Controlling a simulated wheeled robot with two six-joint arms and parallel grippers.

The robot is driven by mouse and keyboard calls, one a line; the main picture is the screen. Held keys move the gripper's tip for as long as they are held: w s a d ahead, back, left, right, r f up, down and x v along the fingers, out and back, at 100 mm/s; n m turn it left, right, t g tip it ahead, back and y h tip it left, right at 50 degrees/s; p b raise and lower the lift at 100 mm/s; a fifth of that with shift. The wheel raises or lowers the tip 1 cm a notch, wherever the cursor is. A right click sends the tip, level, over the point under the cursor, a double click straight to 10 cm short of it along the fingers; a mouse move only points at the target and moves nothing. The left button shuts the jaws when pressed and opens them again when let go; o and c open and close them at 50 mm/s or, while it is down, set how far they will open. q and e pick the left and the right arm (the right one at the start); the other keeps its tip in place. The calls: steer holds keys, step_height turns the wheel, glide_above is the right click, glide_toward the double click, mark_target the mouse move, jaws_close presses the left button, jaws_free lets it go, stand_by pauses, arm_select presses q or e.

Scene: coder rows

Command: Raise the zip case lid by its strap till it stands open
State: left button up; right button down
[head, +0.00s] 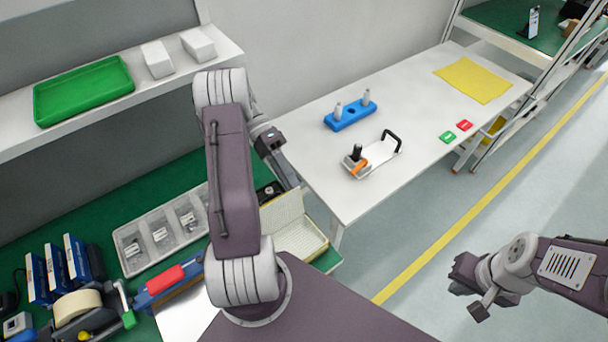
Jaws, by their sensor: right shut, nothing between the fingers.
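A cream, ribbed case (302,238) lies on the green bench, partly hidden behind my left arm. A cream panel rises at its back edge and looks like its lid (284,212); how far it stands open is hard to tell. I cannot make out a strap. My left gripper (288,178) points down just above the raised panel; whether it touches anything, or is open or shut, I cannot tell. My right gripper (468,287) is shut and empty over the floor at the right, far from the case.
A grey parts tray (130,246), a red-and-blue tool (165,279), a tape roll (78,306) and blue boxes (78,258) crowd the bench left of my arm. A white table (320,170) beyond holds a blue holder (350,116) and a black-handled fixture (372,160). A shelf carries a green tray (84,90).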

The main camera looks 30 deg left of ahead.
arm_select(q)
steer(key=d+r, duration=0.1)
steer(key=w+d, duration=0.1)
steer(key=d+r, duration=0.1)
steer(key=d, duration=0.1)
steer(key=shift+w+d+r, duration=0.1)
steer(key=shift+w+r, duration=0.1)
steer(key=shift+r, duration=0.15)
